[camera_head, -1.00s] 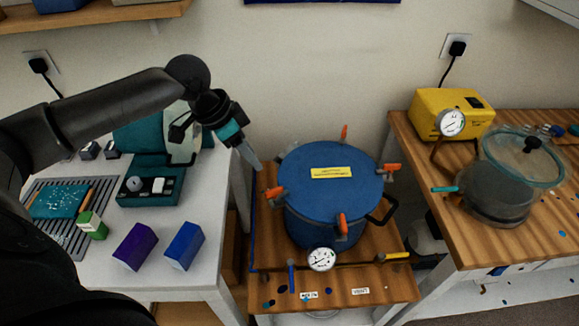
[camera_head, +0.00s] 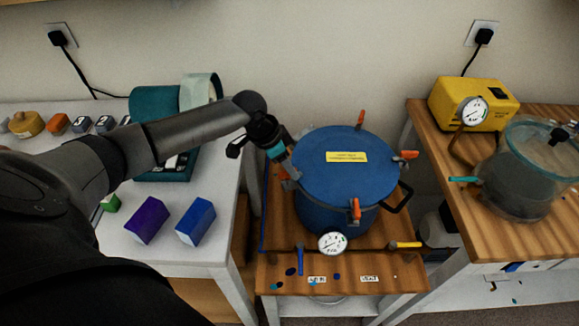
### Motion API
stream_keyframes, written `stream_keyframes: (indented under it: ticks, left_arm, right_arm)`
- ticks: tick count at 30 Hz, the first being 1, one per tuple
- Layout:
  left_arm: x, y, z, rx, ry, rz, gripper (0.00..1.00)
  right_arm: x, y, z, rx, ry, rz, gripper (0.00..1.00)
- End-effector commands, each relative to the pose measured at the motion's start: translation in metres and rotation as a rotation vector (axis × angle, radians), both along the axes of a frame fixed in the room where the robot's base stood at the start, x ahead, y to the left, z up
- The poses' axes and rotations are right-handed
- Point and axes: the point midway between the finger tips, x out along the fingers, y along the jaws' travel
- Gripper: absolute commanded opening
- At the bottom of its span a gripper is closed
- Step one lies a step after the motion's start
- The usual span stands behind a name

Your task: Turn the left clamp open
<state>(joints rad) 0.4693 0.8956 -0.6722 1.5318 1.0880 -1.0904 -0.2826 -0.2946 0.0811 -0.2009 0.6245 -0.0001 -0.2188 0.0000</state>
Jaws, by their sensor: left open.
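A blue pressure pot (camera_head: 335,210) with a round blue lid (camera_head: 340,180) and a yellow label stands on a low wooden stand. Orange-handled clamps sit around the lid: one at the back (camera_head: 361,119), one at the right (camera_head: 408,155) and one at the front (camera_head: 355,209). The left clamp (camera_head: 283,173) shows only in part at the lid's left rim, behind my left gripper (camera_head: 290,170). My left gripper is open with its fingertips at this clamp; I cannot tell whether they touch it. My right gripper is not in view.
A gauge (camera_head: 332,243), a blue valve handle (camera_head: 300,259) and a yellow one (camera_head: 406,245) are at the pot's front. A white table (camera_head: 205,250) with purple and blue boxes stands left. A wooden bench (camera_head: 465,225) with a yellow pump (camera_head: 470,100) and glass-lidded chamber stands right.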

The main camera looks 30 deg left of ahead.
Motion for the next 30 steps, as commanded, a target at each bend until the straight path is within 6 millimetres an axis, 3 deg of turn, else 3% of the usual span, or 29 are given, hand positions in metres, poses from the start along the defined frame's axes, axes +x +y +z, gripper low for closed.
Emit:
stream_keyframes:
  ticks: [10, 22, 30]
  left_arm:
    - [0.0016, -0.0007, -0.0039, 0.001, -0.001, -0.001, 0.45]
    - [0.0013, -0.0007, -0.0038, 0.001, -0.001, 0.0, 0.01]
    - [0.0012, -0.0007, -0.0039, 0.001, 0.001, 0.0, 0.0]
  right_arm:
    - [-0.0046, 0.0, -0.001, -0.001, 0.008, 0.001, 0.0]
    - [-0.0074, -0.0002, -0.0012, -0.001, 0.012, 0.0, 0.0]
    - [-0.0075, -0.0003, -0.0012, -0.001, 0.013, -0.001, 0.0]
